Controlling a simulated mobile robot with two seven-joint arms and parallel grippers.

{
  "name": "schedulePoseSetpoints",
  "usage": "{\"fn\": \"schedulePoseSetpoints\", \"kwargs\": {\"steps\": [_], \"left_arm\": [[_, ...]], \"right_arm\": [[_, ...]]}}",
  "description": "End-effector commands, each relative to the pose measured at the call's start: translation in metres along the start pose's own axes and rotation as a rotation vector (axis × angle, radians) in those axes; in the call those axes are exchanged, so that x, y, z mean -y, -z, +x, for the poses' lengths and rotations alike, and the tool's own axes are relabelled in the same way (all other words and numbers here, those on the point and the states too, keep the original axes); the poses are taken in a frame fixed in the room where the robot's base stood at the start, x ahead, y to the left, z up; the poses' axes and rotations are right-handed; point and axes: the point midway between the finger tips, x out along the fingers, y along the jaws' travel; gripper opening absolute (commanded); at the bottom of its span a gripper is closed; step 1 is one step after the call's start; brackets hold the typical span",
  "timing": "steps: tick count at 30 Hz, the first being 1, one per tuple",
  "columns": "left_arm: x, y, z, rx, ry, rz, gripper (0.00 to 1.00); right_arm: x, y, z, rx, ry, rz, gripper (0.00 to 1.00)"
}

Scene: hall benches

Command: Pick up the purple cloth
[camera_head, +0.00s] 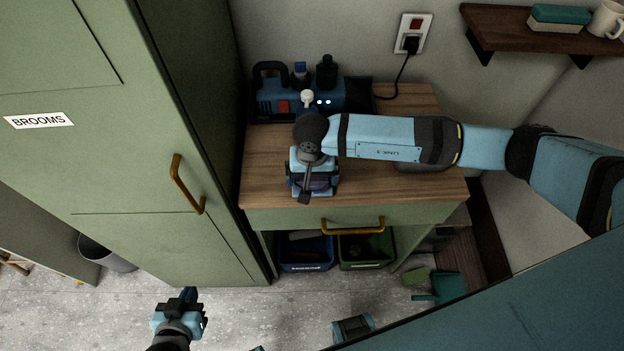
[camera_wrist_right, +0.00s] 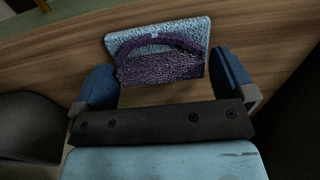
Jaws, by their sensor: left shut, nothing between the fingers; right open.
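The purple cloth (camera_wrist_right: 160,68) lies folded on top of a light blue cloth (camera_wrist_right: 197,27) on the wooden top of the cabinet. In the right wrist view both sit between and just beyond the fingers of my right gripper (camera_wrist_right: 163,62), which is open and empty. In the head view my right gripper (camera_head: 314,184) hangs over the cabinet top and hides most of the cloths. My left gripper (camera_head: 188,294) is shut and empty, low over the grey floor, well away from the cloths.
A dark blue device (camera_head: 348,95) stands at the back of the wooden top (camera_head: 265,165). A tall green cupboard (camera_head: 130,130) borders it on the left. A shelf (camera_head: 530,35) hangs on the right wall. Bins (camera_head: 305,266) stand below the drawer (camera_head: 285,218). The wooden top is bare at front right.

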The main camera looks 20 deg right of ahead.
Motion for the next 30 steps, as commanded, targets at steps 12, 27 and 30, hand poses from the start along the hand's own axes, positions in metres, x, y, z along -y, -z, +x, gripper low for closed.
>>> {"fn": "schedulePoseSetpoints", "kwargs": {"steps": [12,27,30], "left_arm": [[0.000,0.003,-0.001,-0.004,0.000,0.001,0.00],[0.000,0.001,0.000,-0.003,0.000,0.001,0.00],[0.000,-0.001,0.001,-0.003,-0.001,0.001,0.00]], "right_arm": [[0.000,0.000,0.007,-0.001,0.000,0.000,0.77],[0.000,0.001,-0.001,-0.002,0.002,0.000,0.62],[0.000,0.001,-0.013,-0.003,0.002,-0.002,0.62]]}}
